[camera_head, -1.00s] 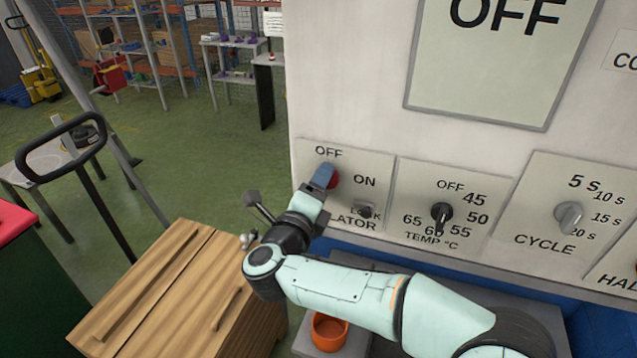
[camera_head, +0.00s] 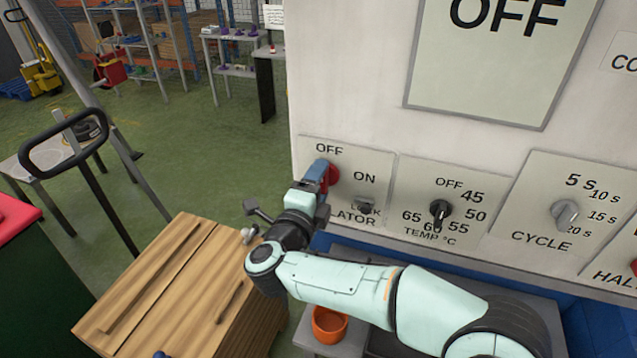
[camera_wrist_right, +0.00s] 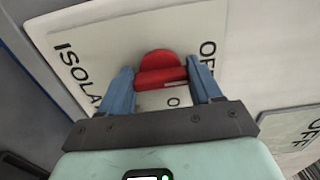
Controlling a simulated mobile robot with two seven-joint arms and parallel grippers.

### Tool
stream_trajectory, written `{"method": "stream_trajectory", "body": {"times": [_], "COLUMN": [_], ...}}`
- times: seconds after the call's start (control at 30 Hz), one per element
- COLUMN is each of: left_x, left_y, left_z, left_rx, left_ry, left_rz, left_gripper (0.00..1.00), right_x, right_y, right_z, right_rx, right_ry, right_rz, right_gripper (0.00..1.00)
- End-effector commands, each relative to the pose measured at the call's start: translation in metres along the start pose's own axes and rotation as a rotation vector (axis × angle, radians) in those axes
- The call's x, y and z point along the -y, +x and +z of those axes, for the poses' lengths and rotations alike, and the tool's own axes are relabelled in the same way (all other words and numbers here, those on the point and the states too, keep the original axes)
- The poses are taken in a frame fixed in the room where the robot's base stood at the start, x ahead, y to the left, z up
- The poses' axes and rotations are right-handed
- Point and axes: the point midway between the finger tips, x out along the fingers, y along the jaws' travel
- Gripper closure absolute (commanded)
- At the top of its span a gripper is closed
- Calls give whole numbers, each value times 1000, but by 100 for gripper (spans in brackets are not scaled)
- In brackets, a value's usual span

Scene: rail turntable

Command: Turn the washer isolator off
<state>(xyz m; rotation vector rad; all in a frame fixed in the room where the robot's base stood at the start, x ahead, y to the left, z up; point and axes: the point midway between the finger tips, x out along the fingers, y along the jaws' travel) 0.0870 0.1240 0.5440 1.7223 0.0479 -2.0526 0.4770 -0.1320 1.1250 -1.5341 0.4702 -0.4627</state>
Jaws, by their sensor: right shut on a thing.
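The washer isolator is a red rotary knob (camera_head: 334,174) on a pale plate (camera_head: 383,185) at the lower left of the white machine front. The plate reads OFF above the knob and ON to its right. My right gripper (camera_head: 324,174) reaches the knob from below left, its blue fingers covering part of it. In the right wrist view the knob (camera_wrist_right: 160,63) sits between the blue fingers, and the gripper is shut on it. The knob's exact pointing direction is hard to tell. My left gripper is not in view.
To the right are a black temperature knob (camera_head: 440,212) and a grey cycle knob (camera_head: 565,215). A large sign (camera_head: 490,70) above reads OFF. A wooden crate (camera_head: 185,290) and an orange cup (camera_head: 330,325) are below.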

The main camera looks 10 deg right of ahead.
Motion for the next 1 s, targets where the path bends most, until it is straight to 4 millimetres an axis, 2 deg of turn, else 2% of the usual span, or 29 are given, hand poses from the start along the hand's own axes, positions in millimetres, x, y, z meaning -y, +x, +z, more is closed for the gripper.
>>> {"method": "stream_trajectory", "body": {"times": [0.13, 0.17, 0.2, 0.23, 0.53, 0.67, 1.0], "left_x": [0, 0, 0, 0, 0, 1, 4], "left_y": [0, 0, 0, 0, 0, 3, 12], "left_z": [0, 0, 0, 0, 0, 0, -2], "left_rx": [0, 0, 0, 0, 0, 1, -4], "left_ry": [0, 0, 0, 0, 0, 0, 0], "left_rz": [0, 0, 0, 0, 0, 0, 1], "left_gripper": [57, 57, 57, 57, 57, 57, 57], "right_x": [0, 0, 0, 0, 0, -1, -1], "right_y": [0, 0, 0, 0, -1, -13, -86], "right_z": [0, 0, 0, 0, 0, 1, 1], "right_rx": [0, 0, 0, 0, 1, 3, 5], "right_ry": [-4, -4, -4, -4, -1, -1, -2], "right_rz": [-1, 0, 0, 0, 0, 0, -1], "right_gripper": [67, 26, 13, 11, 11, 11, 11]}}
